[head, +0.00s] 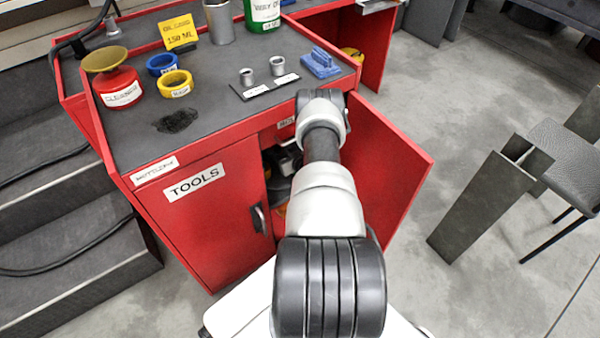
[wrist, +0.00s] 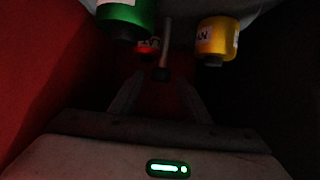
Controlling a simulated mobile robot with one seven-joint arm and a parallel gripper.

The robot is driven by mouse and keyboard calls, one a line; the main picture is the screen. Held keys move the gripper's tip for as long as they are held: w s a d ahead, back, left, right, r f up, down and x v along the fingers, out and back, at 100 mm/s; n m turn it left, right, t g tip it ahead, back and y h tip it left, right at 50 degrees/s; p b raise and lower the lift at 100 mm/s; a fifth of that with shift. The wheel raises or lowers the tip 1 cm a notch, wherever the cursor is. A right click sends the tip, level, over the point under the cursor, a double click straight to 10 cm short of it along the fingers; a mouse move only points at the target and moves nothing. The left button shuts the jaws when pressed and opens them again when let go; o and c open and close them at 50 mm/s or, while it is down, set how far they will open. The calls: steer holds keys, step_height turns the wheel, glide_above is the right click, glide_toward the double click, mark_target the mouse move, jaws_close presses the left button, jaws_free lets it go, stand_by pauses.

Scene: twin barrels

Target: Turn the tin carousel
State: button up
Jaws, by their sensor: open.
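In the dark wrist view, a green tin (wrist: 126,18) with a white label is at the top left. A yellow tin (wrist: 217,40) with a label is at the top right. A red tin (wrist: 148,49) shows partly between them. These tins look like part of the carousel; its plate is not clear. A thin dark post with a rounded end (wrist: 163,62) stands out between the tins, roughly in line with the gap of my gripper (wrist: 160,88). My gripper is open, its fingers apart and apparently empty. In the head view my arm hides the gripper.
The red cabinet's left door (head: 205,215) is shut and its right door (head: 388,165) stands open beside my arm. The worktop (head: 215,125) holds tins, tape rolls, small metal cups and a blue brush. A chair (head: 565,155) stands at right; floor between is mostly clear.

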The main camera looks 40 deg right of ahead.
steer(key=s+a+r+p, duration=0.1)
steer(key=s+r+p, duration=0.1)
steer(key=s, duration=0.6)
steer(key=s+a+r+h+p, duration=0.1)
steer(key=s+a+r+p, duration=0.1)
steer(key=s, duration=0.5)
steer(key=shift+s+a+r+m+p, duration=0.3)
steer(key=shift+s+r+m+p, duration=0.15)
steer(key=shift+r, duration=0.8)
steer(key=shift+n+y, duration=0.45)
steer(key=shift+y, duration=0.05)
steer(key=b+x, duration=0.1)
steer(key=x, duration=0.4)
steer(key=d+b+x, duration=0.1)
steer(key=b+x, duration=0.1)
steer(key=x, duration=0.4)
steer(key=b+x, duration=0.2)
steer(key=x, duration=0.4)
steer(key=shift+w+d+r, duration=0.1)
steer(key=shift+w+d, duration=0.1)
steer(key=shift+d, duration=0.05)
jaws_close()
steer(key=shift+d, duration=0.1)
